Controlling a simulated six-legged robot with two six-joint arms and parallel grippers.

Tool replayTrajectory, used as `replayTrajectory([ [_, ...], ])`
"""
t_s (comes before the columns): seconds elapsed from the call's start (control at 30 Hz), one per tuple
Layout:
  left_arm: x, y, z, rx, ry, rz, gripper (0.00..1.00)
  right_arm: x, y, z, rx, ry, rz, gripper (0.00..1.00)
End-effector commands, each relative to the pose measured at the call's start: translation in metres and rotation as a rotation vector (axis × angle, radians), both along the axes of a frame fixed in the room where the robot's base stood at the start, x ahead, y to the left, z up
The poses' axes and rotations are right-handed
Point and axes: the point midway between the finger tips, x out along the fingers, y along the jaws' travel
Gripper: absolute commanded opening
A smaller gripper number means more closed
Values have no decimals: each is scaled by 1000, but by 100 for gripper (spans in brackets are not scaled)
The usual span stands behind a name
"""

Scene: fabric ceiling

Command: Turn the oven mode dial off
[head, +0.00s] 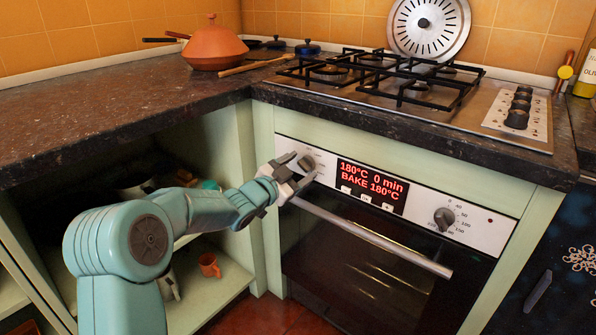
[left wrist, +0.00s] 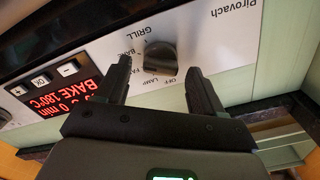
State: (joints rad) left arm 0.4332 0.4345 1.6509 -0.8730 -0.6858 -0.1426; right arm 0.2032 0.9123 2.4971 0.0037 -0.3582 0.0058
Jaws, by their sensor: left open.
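The oven mode dial (left wrist: 161,58) is a dark knob on the white control panel. In the left wrist view, which is upside down, labels GRILL, BAKE, LAMP and OFF stand around it. In the head view the dial (head: 306,162) sits left of the red display (head: 371,184), which reads BAKE 180°C and 0 min. My left gripper (head: 296,170) is at the dial. In the left wrist view its open fingers (left wrist: 157,80) stand on either side of the dial, with gaps visible; contact cannot be seen. My right gripper is not in view.
A second oven knob (head: 444,219) is right of the display. The oven door handle (head: 370,236) runs below the panel. The dark countertop (head: 120,105) overhangs above, with a gas hob (head: 385,80). Open shelves with an orange mug (head: 209,265) lie left of the oven.

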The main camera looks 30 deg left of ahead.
Motion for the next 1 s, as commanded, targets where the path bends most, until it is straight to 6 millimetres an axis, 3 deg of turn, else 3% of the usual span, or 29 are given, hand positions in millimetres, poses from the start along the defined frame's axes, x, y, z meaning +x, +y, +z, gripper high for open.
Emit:
replayTrajectory([
  [0.23,1,0,0,0,0,0,65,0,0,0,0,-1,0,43],
  [0.4,0,0,0,0,0,0,12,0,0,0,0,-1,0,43],
  [0.73,0,0,1,-35,4,0,12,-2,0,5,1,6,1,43],
  [1.0,0,1,3,-195,18,1,12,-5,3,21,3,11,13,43],
])
